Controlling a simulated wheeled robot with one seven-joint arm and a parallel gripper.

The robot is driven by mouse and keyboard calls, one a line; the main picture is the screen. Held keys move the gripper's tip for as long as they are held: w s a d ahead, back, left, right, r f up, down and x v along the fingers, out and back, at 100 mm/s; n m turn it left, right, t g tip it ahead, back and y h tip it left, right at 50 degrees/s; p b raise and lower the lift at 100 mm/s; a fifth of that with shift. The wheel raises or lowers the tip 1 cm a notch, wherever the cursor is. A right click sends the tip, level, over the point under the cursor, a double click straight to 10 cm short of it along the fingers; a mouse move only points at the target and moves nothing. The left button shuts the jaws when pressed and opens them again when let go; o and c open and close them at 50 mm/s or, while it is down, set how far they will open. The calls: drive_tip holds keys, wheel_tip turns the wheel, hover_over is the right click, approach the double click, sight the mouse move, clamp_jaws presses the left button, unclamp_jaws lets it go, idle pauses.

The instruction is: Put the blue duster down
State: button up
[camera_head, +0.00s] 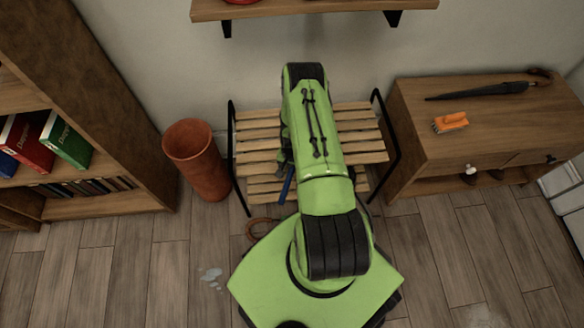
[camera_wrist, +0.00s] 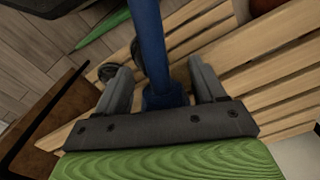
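The blue duster (camera_wrist: 152,45) shows in the wrist view as a straight blue handle running up between the fingers of my gripper (camera_wrist: 160,65). A wider blue part sits close to the dark palm bar. Both grey fingers flank the handle, but whether they press on it is not clear. In the head view a short piece of the blue duster (camera_head: 288,185) shows beside my arm at the front of the slatted wooden bench (camera_head: 258,143). The rest of the duster is hidden by the arm and the palm. Bench slats lie beyond the fingers in the wrist view.
A terracotta pot (camera_head: 198,160) stands left of the bench, near a bookcase (camera_head: 110,110). At the right, a wooden cabinet (camera_head: 430,155) holds an orange brush (camera_head: 452,122) and a dark umbrella (camera_head: 485,91). A brown ring (camera_head: 258,229) lies on the floor. A wall shelf (camera_head: 300,8) hangs above.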

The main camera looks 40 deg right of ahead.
drive_tip(key=w+a+r+n+t+p, duration=0.1)
drive_tip(key=w+r+p, duration=0.1)
drive_tip(key=r, duration=1)
drive_tip(key=w+a+r+n+p, duration=0.1)
drive_tip(key=w+r+p, duration=0.1)
drive_tip(key=r, duration=1.1)
drive_tip(key=a+r+n+t, duration=0.1)
drive_tip(key=a+r, duration=0.1)
drive_tip(key=r, duration=0.4)
drive_tip(key=s+a+r+n+h, duration=0.1)
drive_tip(key=a+r, duration=0.1)
drive_tip(key=r, duration=0.3)
drive_tip(key=a+r+n+t, duration=0.1)
drive_tip(key=a+r, duration=0.2)
drive_tip(key=r, duration=0.3)
drive_tip(key=s+a+r+n+t, duration=0.1)
drive_tip(key=s+a+r+n, duration=0.2)
drive_tip(key=s, duration=0.6)
drive_tip(key=s+a+r+n+t+y, duration=0.1)
drive_tip(key=s+a+r+n, duration=0.2)
drive_tip(key=s+a+r, duration=0.4)
wheel_tip(320, 180, up, 4)
drive_tip(key=s, duration=0.2)
drive_tip(key=shift+s+f+t, duration=0.25)
drive_tip(key=shift+s+t, duration=0.05)
drive_tip(key=shift+a, duration=0.1)
